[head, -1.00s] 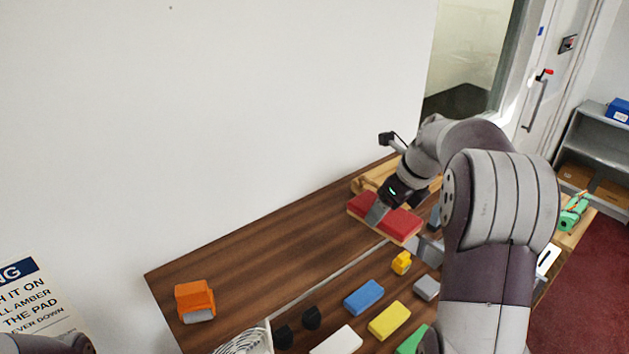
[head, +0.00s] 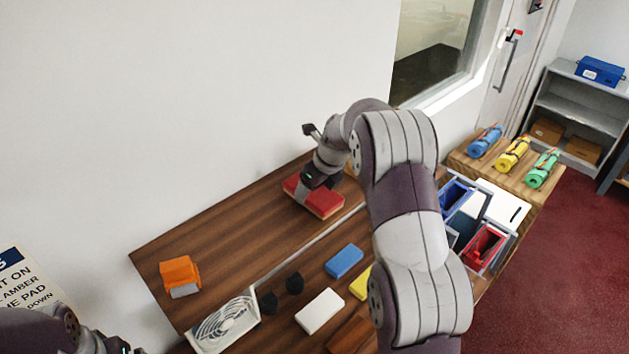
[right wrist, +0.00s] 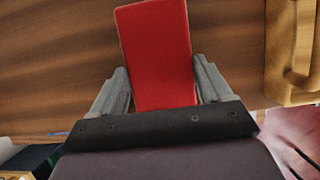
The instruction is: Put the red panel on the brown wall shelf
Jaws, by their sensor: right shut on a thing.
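The red panel (head: 325,202) is a flat red slab with a tan edge. My right gripper (head: 312,188) is shut on it, over the brown wall shelf (head: 235,235), the dark wood strip along the white wall. In the right wrist view the red panel (right wrist: 157,50) sits between the two grey fingers (right wrist: 162,85), with brown wood beyond it. I cannot tell whether the panel touches the shelf. My left gripper (head: 105,344) shows only its dark body at the bottom left edge; its fingers are hidden.
An orange block (head: 180,276) stands at the shelf's left end. A white fan-like box (head: 225,322), two black pieces and blue (head: 344,261) and white (head: 320,311) blocks lie in front. Bins (head: 485,247) stand to the right. The shelf between the panel and orange block is clear.

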